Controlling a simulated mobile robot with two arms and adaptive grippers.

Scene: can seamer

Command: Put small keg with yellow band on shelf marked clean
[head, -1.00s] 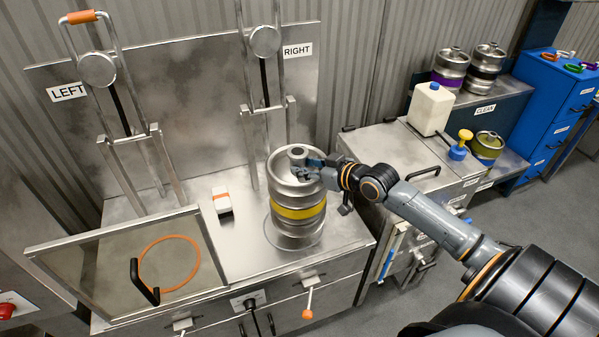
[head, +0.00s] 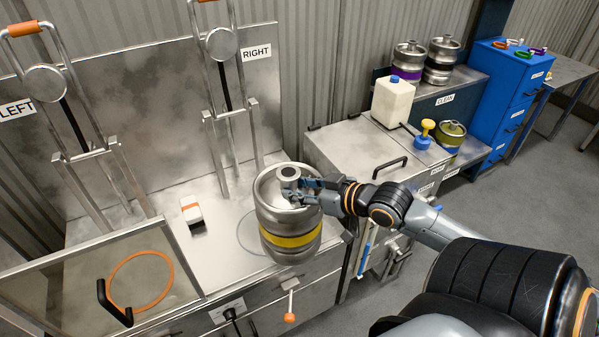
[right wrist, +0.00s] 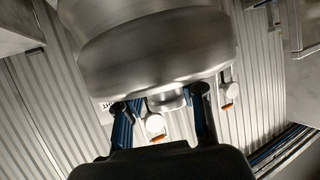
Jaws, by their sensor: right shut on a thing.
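The small steel keg with a yellow band (head: 288,215) is upright at the front edge of the steel bench, and it fills the top of the right wrist view (right wrist: 150,45). My right gripper (head: 303,188) is shut on the keg's top, near its neck and rim. The keg seems raised off the bench, with the ring mark (head: 250,232) bare to its left. The shelf marked CLEAN (head: 462,90) is at the back right. It bears a purple-banded keg (head: 408,62) and a dark-banded keg (head: 441,60). My left gripper is not in view.
Another keg (head: 451,137) stands on the lower shelf. A blue cabinet (head: 500,95) is beside it. An orange-tipped lever (head: 290,305) projects from the bench front.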

